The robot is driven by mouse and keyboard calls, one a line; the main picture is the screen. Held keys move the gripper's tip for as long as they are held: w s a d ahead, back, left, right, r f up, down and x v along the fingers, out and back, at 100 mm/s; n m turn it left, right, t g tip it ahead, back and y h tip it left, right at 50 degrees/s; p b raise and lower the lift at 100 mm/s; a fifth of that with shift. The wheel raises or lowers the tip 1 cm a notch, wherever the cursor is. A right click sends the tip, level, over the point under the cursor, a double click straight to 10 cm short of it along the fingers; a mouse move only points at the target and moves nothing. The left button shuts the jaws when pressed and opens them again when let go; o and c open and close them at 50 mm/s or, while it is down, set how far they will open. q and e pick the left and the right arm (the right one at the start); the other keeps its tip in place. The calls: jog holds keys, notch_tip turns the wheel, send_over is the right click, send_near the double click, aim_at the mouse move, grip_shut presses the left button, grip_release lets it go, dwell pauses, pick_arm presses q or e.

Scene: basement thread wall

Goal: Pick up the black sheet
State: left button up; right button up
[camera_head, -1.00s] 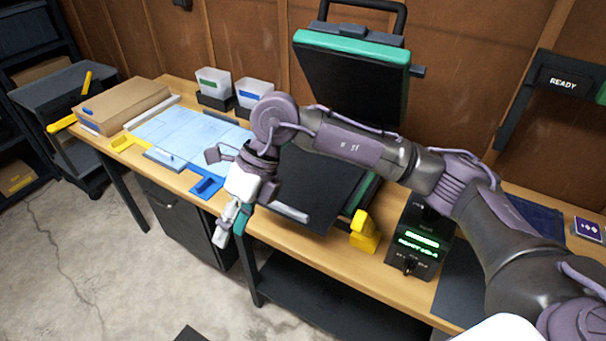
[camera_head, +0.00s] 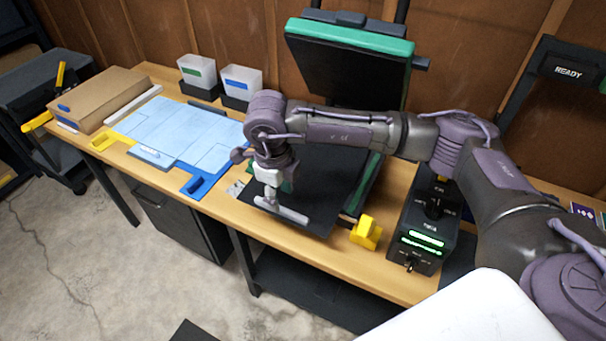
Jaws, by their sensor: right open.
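A flat black surface (camera_head: 322,195), which looks like the black sheet, lies on the lower bed of the green-trimmed press. I cannot tell the sheet's edges from the bed under it. A pale grey bar (camera_head: 281,209) lies along its front left edge. My right gripper (camera_head: 270,190) is open and points down over the left part of the black surface, just behind the bar. It looks empty, and whether it touches anything is unclear. My right forearm hides the back part of the surface. My left gripper is not in view.
The press lid (camera_head: 347,75) stands raised behind my right arm. A yellow block (camera_head: 366,232) and a black control box (camera_head: 425,238) with green lights stand to the right. A blue mat (camera_head: 180,132), a cardboard box (camera_head: 105,98) and two bins are at the left.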

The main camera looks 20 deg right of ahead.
aim_at(281, 206)
notch_tip(281, 206, down, 3)
jog(key=shift+s+f+p, duration=0.15)
jog(key=shift+f+p, duration=0.05)
jog(key=shift+p, duration=0.6)
jog(key=shift+f, duration=0.5)
jog(key=shift+c, duration=0.2)
jog(key=c, duration=0.5)
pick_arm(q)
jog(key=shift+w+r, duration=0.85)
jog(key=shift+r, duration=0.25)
pick_arm(e)
grip_shut()
